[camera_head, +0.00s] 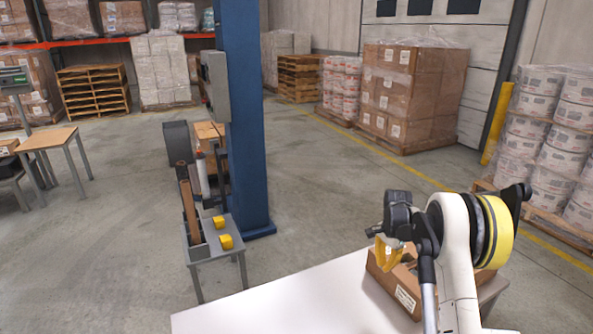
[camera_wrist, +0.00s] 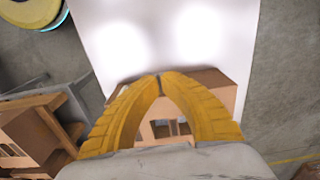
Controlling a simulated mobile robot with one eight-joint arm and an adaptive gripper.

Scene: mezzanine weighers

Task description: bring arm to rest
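My gripper (camera_head: 384,250) hangs over the right part of the white table, at the end of my folded arm. In the wrist view its two yellow fingers curve in and their tips meet (camera_wrist: 161,80), with nothing seen between them. The box also shows in the wrist view (camera_wrist: 212,84), partly hidden by the fingers. From these views I cannot tell the exact gap between fingertips and box.
The white table (camera_head: 270,312) is bare left of the box. A blue column (camera_head: 246,120) and a small grey stand with yellow items (camera_head: 225,242) are beyond it. Wrapped pallets (camera_head: 548,140) stand at right. The concrete floor between is clear.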

